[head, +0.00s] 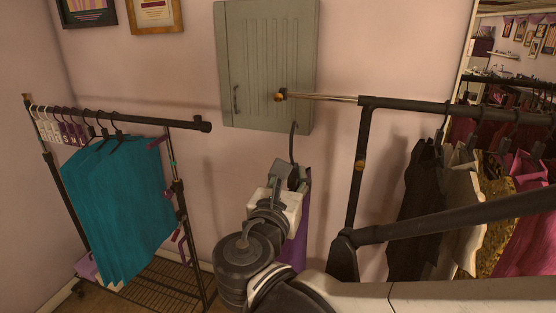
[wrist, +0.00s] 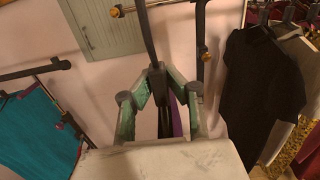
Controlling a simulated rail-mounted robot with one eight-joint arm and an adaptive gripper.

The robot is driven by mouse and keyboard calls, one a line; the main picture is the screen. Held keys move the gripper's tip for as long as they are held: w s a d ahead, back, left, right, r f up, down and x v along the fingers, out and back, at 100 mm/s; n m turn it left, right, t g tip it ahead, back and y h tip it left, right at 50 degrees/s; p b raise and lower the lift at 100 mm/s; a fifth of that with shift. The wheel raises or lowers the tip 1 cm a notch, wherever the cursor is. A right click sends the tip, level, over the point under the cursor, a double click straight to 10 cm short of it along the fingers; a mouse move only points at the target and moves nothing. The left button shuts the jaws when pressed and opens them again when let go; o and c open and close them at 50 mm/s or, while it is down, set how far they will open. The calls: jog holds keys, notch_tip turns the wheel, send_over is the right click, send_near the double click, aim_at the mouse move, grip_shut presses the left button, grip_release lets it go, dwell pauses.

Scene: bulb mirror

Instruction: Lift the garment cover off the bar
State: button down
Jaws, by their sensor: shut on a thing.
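The garment cover (head: 298,245) is purple and hangs below my gripper (head: 291,172), mostly hidden behind my arm in the head view. A strip of it (wrist: 178,120) shows between the fingers in the wrist view. My gripper (wrist: 158,78) is shut on a dark hanger hook (head: 293,143) above the cover. The hook (wrist: 148,38) rises from the fingertips in the wrist view. The bar (head: 420,105) has a thin chrome end piece (head: 325,97) with a brass tip. In the head view the hook appears below this end piece and apart from it.
A grey-green wall cabinet (head: 265,65) is behind the bar end. A rack of teal garments (head: 118,200) stands at the left. Dark and pale clothes (head: 415,205) hang under the bar at the right, near a mirror (head: 515,60). The rack's post (head: 358,175) is close right of my gripper.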

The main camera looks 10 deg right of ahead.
jog(key=p+v, duration=0.1)
jog(key=v, duration=1.5)
jog(key=shift+s+a, duration=0.2)
jog(key=shift+s, duration=0.2)
